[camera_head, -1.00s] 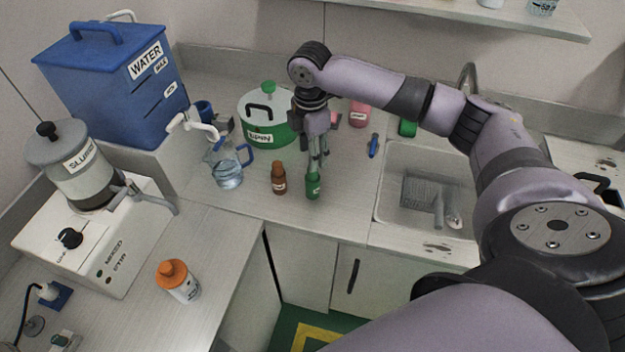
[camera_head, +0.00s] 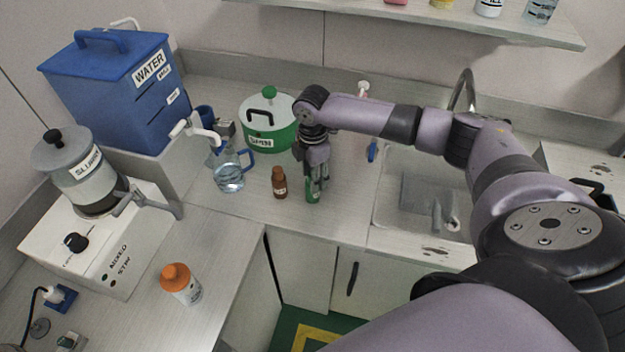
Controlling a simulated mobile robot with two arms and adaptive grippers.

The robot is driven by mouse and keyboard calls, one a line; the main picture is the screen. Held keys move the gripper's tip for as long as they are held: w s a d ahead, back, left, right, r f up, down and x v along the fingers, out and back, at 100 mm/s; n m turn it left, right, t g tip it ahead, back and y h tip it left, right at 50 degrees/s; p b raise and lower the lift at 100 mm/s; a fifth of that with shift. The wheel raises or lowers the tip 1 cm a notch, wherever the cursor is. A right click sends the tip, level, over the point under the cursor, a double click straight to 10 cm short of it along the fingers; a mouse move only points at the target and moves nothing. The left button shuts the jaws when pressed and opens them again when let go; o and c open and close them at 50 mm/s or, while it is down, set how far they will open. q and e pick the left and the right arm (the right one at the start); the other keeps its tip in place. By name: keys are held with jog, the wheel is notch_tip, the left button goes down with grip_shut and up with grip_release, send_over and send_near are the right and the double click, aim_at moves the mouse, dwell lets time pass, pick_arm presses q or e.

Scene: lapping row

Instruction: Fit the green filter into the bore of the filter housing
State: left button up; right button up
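My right gripper (camera_head: 315,182) points down over the counter, with its fingers at a small green bottle (camera_head: 313,194). The fingers cover the bottle's upper part, and I cannot tell whether they are closed on it. A brown bottle (camera_head: 279,184) stands upright just left of the gripper, apart from it. I cannot make out a filter housing with a bore, or a part that is clearly the green filter. My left gripper is out of view.
A green SPIN pot (camera_head: 270,138), a blue-handled jug (camera_head: 229,177) and a blue WATER tank (camera_head: 115,95) stand left of my gripper. A SLURRY unit (camera_head: 78,180) and orange-capped bottle (camera_head: 180,284) are nearer. The sink (camera_head: 405,218) lies right.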

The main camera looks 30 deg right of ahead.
grip_shut()
dwell(0.3)
dwell(0.3)
